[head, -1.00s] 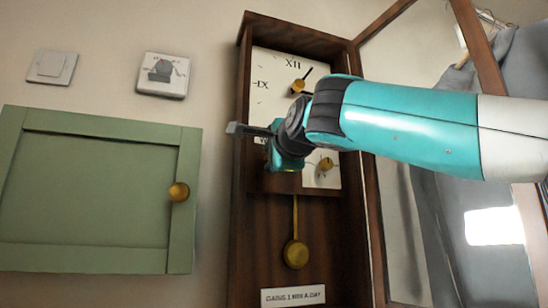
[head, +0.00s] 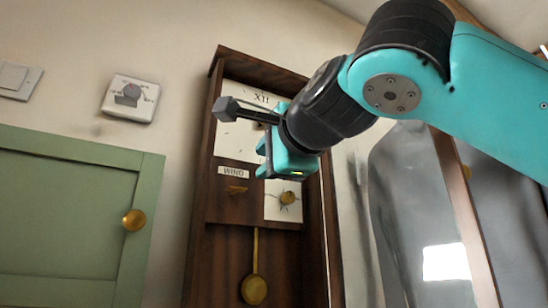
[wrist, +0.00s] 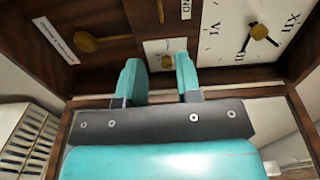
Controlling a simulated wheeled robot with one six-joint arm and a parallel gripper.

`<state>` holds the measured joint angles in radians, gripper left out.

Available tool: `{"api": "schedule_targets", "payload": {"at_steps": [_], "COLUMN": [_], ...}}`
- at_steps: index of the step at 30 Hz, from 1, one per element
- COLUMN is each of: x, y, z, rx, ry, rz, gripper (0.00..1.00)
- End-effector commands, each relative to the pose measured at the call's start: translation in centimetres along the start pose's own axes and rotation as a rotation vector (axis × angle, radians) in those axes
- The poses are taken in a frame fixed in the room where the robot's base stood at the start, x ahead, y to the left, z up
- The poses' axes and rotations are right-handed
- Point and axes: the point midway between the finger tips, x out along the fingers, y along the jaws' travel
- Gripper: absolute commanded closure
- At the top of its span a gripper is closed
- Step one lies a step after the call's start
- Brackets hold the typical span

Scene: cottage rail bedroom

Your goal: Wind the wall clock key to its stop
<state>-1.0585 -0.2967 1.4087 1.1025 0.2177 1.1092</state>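The wall clock (head: 205,205) is a tall dark wooden case with a white dial (head: 235,135); the dial also shows in the wrist view (wrist: 222,38). Below a WIND label (head: 233,172), the small brass key (head: 236,190) sits on the dark panel. The wrist view shows the key (wrist: 160,11) at its top edge, beside the partly cut-off label. My gripper (head: 262,158) is in front of the clock, above and right of the key in the head view. Its fingers (wrist: 160,78) are apart with nothing between them. The arm hides part of the dial.
A small white sub-dial with a brass knob (head: 287,198) is right of the key. The pendulum (head: 254,290) hangs below. A glazed door frame (head: 330,235) stands at the clock's right. A green cabinet door (head: 70,220) and a wall plate (head: 130,98) are left.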

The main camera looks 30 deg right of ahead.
Motion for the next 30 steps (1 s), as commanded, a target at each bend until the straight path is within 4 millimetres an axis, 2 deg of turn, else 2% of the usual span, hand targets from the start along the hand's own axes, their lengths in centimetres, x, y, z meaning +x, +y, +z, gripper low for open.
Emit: {"api": "schedule_targets", "payload": {"at_steps": [3,9,26,30], "x": [-0.9,-1.5,-1.5,-0.9], "y": [0.1,0.2,0.1,1.1], "z": [0.1,-0.1,-0.1,1.0], "rx": [0.002,0.0,-0.001,-0.086], "ry": [-0.005,0.0,0.0,-0.025], "rz": [0.0,0.004,0.004,0.014], "gripper": [0.68,0.68,0.68,0.68]}}
